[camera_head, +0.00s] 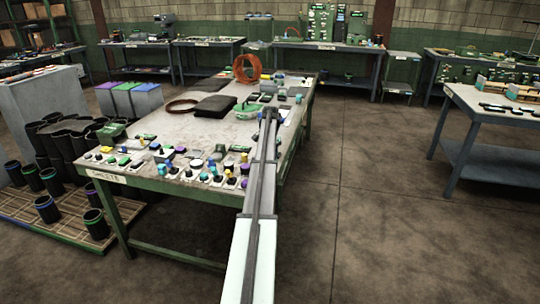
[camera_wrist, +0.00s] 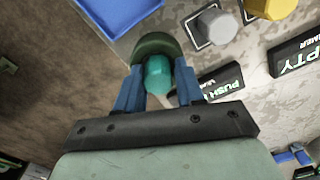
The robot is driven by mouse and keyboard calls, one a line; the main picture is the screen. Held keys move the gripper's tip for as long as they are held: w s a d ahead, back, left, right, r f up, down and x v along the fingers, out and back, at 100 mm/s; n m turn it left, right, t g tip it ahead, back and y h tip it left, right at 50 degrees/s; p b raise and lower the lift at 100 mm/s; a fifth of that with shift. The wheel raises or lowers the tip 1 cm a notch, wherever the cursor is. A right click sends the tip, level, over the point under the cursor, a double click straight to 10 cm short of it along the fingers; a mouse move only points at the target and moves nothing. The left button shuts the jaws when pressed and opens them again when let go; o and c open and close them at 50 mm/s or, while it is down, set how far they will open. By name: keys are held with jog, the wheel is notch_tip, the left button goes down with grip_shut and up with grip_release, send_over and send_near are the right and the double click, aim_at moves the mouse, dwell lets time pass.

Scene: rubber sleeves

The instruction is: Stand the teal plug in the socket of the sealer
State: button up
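A teal plug (camera_wrist: 157,75) shows between the two blue fingers of my gripper (camera_wrist: 160,78) in the wrist view, with the fingers against its sides. A rounded dark green part (camera_wrist: 156,42) lies right beyond the plug. I cannot tell whether it is the sealer, or whether the plug touches it. In the head view my gripper (camera_head: 269,112) is over the right side of the workbench, toward its far half. The plug cannot be made out there, and I cannot pick out the sealer's socket.
The wrist view shows a blue tray (camera_wrist: 118,12), a grey knob (camera_wrist: 213,25), a yellow knob (camera_wrist: 270,8) and black label blocks (camera_wrist: 290,58) near my gripper. The workbench (camera_head: 165,118) holds many small parts along its near edge. Dark sheets (camera_head: 213,107) and an orange coil (camera_head: 247,68) lie farther back.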

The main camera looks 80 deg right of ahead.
jog(key=shift+s+a+f, duration=0.35)
jog(key=shift+s+f, duration=0.05)
jog(key=shift+f, duration=0.15)
notch_tip(320, 180, up, 13)
jog(key=shift+w+d+r, duration=0.2)
jog(key=shift+w+d, duration=0.05)
jog(key=shift+d, duration=0.1)
jog(key=shift+o, duration=0.4)
